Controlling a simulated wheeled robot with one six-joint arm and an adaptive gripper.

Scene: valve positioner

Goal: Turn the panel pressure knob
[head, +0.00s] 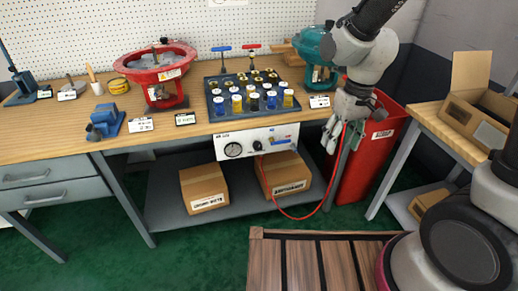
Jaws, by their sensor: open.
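The white panel (245,135) hangs under the front edge of the workbench. It carries a round gauge (232,150) at its left, a small black knob (257,145) near its middle and a blue lever (280,141) towards its right. My gripper (331,138) points down, open, to the right of the panel and apart from the knob. Nothing shows between its fingers, though they are small in this view.
The workbench (205,126) holds a black tray (223,84) of several capped bottles, a red valve (158,70) and a teal valve (316,48). Cardboard boxes (203,186) sit on the shelf below. A red bin (372,150) stands close behind my gripper. A wooden pallet (292,265) lies in front.

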